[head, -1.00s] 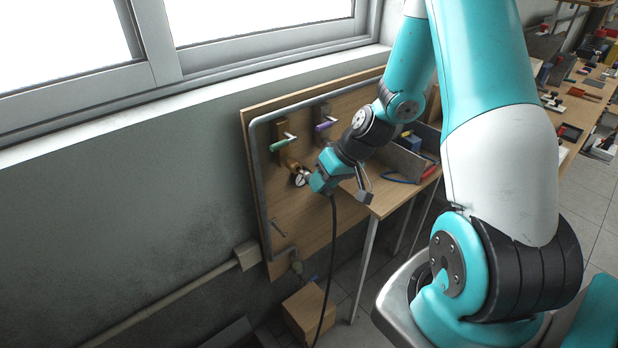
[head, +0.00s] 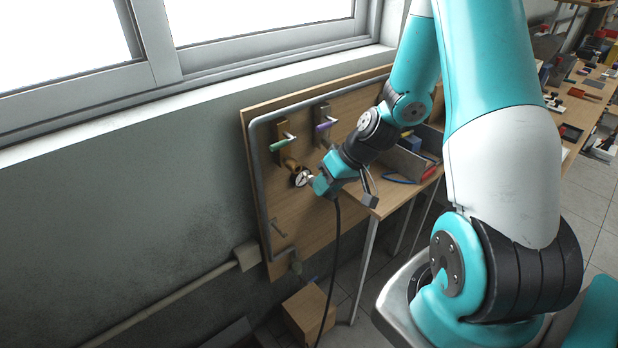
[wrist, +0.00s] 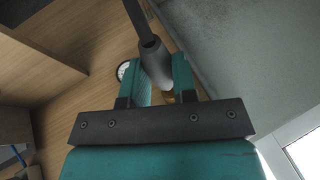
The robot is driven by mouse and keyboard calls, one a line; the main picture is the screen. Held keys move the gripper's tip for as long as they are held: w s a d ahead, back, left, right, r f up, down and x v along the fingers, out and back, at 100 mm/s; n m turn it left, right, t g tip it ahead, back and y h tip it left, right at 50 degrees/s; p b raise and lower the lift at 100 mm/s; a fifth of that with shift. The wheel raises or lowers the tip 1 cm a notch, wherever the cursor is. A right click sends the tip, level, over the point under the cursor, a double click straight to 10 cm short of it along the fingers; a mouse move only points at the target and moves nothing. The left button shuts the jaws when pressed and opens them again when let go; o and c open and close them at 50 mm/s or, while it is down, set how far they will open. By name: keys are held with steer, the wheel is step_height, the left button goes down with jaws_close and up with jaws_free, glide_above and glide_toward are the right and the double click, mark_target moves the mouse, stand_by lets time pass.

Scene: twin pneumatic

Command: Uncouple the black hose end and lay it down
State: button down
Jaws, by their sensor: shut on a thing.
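My gripper (head: 318,186) is in front of the wooden board, just right of a round gauge (head: 301,178). In the wrist view its two teal fingers (wrist: 166,72) are shut on the black hose end (wrist: 153,58), a dark grey sleeve. The black hose (head: 337,240) hangs from the gripper down toward the floor. A bit of brass (wrist: 170,97) shows beside the hose end between the fingers. The gripper hides the coupling, so I cannot tell whether the hose end is still joined to it.
The board (head: 285,215) carries a green-handled valve (head: 282,143), a purple-handled valve (head: 325,125) and a grey pipe. A table (head: 393,204) with a bin and tools stands to the right. A wooden box (head: 307,312) is on the floor below.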

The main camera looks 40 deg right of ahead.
steer(key=shift+s+b, duration=0.35)
steer(key=shift+s, duration=1.55)
steer(key=shift+f, duration=0.1)
steer(key=w+a+f+n, duration=0.1)
steer(key=w+a+f, duration=0.3)
steer(key=a+f, duration=0.4)
steer(key=shift+f+g, duration=0.3)
steer(key=shift+f, duration=0.55)
